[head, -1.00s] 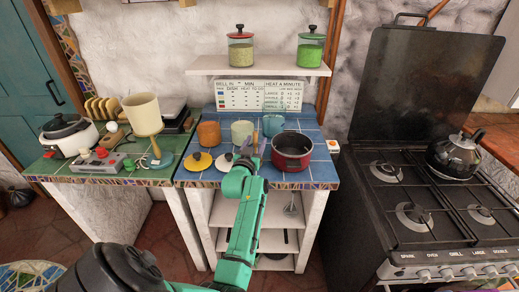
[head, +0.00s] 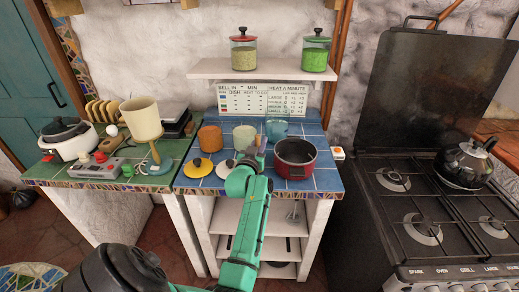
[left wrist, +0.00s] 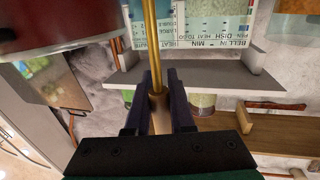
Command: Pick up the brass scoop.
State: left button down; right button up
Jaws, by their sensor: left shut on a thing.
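My left gripper (head: 252,160) is above the front of the blue tiled counter, between the white-lidded pot and the red pot. In the left wrist view the left gripper (left wrist: 158,98) is shut on a thin brass rod, the handle of the brass scoop (left wrist: 150,40). The handle runs up out of the frame, so the scoop's bowl is not visible there. In the head view my gripper and arm mostly hide the scoop. I cannot tell whether it touches the counter. My right gripper is not in view.
A red pot (head: 295,160) stands close to the right of the gripper. Yellow-lidded (head: 199,168) and white-lidded (head: 226,168) items sit to the left. Orange (head: 210,138), cream (head: 244,137) and teal (head: 277,130) mugs stand behind. A shelf (head: 260,69) with two jars hangs above.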

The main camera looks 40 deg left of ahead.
pick_arm(q)
notch_tip(320, 180, up, 19)
jog(key=b, duration=0.2)
jog(key=shift+f, duration=0.2)
dwell(0.6)
